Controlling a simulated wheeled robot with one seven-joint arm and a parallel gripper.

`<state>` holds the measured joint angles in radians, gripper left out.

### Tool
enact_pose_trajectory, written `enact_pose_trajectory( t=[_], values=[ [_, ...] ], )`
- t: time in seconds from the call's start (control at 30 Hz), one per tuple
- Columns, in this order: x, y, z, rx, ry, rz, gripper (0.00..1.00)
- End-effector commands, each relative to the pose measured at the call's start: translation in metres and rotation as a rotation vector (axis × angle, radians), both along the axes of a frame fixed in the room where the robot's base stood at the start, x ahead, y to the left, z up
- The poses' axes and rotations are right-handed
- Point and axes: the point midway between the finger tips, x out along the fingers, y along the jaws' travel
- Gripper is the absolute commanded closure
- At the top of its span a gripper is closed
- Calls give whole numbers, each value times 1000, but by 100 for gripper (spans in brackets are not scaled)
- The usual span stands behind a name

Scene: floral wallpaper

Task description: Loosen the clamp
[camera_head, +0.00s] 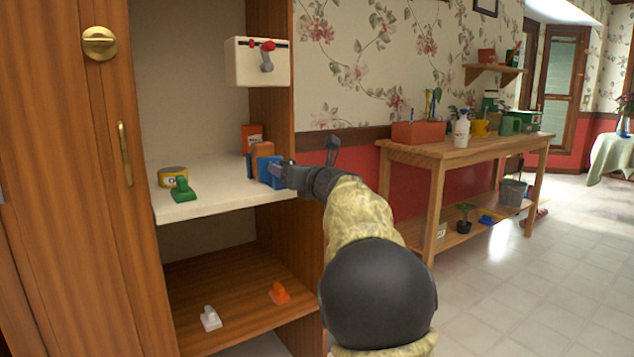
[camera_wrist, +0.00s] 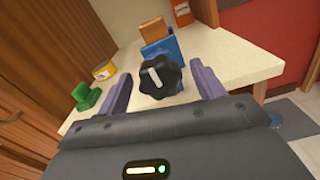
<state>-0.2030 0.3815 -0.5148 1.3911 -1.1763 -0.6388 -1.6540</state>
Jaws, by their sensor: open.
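A blue clamp (camera_head: 268,172) stands near the right end of the white shelf, against a brown-orange block (camera_head: 262,150). In the wrist view the blue clamp body (camera_wrist: 172,48) stands in front of the block (camera_wrist: 154,30). The clamp's black knob (camera_wrist: 160,82) with a white bar mark faces my wrist camera. The bar is close to upright, tilted a little. My gripper (camera_wrist: 161,70) is open, with one purple-grey finger on each side of the knob and gaps showing. In the head view my gripper (camera_head: 284,176) is at the clamp and hides the knob.
An orange box (camera_head: 252,134) stands behind the block. A yellow tin (camera_head: 172,176) and a green object (camera_head: 182,190) sit left on the shelf. A white box (camera_head: 257,62) with a lever hangs above. The lower shelf holds a white (camera_head: 210,318) and an orange object (camera_head: 279,293).

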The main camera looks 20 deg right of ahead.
Motion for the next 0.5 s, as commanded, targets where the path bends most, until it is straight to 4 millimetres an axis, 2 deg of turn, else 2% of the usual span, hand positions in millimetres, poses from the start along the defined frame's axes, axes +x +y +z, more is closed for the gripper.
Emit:
enact_pose_trajectory(
  t=[0.5],
  values=[
    [-83, -27, 2, 2, 0, 0, 32]
  ],
)
